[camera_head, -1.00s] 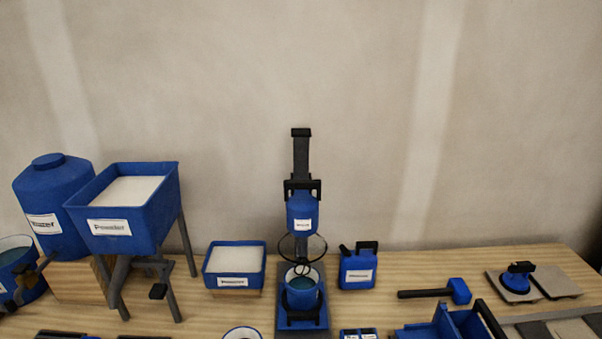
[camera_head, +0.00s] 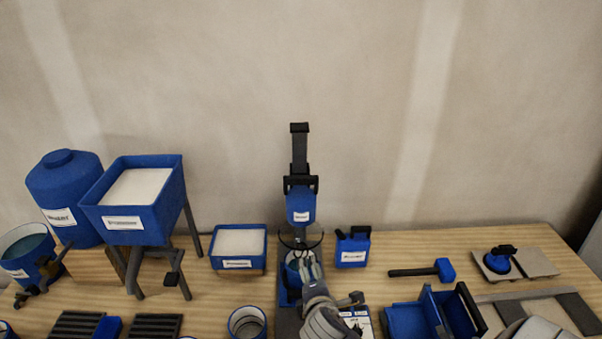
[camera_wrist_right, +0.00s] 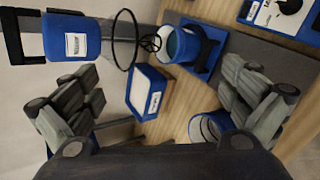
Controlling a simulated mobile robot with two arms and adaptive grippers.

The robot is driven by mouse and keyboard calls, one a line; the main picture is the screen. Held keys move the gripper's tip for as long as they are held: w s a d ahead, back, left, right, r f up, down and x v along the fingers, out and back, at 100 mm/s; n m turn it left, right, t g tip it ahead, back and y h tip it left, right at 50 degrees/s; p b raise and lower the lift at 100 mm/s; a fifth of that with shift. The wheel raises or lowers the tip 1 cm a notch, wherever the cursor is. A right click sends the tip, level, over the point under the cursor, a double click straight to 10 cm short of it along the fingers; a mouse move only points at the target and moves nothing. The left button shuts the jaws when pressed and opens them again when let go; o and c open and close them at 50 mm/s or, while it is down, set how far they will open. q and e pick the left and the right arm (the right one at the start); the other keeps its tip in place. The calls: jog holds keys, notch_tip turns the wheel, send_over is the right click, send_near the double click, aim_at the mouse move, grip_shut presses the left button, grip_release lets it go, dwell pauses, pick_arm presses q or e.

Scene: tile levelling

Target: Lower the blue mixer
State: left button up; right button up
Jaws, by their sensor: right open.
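The blue mixer (camera_head: 300,205) is mounted on a dark upright column (camera_head: 299,150) at the middle of the table's back edge. Its head carries a white label and a black handle (camera_head: 300,184). A blue bucket (camera_wrist_right: 182,45) with teal liquid stands on the mixer's base under the whisk. My right gripper (camera_head: 308,268) is in front of the bucket and below the mixer head. In the right wrist view its fingers (camera_wrist_right: 165,105) are wide apart and empty. My left gripper is out of view.
A white-filled tray (camera_head: 215,262) stands left of the mixer and a blue jug (camera_head: 352,248) right of it. An empty round container (camera_head: 247,322) is at front left. A mallet (camera_head: 440,270) and a blue caddy (camera_head: 405,318) lie to the right.

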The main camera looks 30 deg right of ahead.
jog(key=w+d+r+n+t+h, duration=0.2)
jog(key=w+d+r+n+t, duration=0.1)
jog(key=w+r+n, duration=0.35)
jog(key=n+t+h, duration=0.1)
jog(key=n+t, duration=0.2)
jog(key=n, duration=0.5)
send_near(301, 181)
jog(key=shift+h, duration=0.3)
jog(key=p+x, duration=0.2)
jog(key=x, duration=0.9)
jog(key=shift+w+a+f, duration=0.1)
jog(key=shift+w+f, duration=0.05)
jog(key=c, duration=1.4)
notch_tip(301, 181, down, 13)
jog(key=b, duration=1)
jog(key=shift+c, duration=0.2)
jog(key=shift+f, duration=0.1)
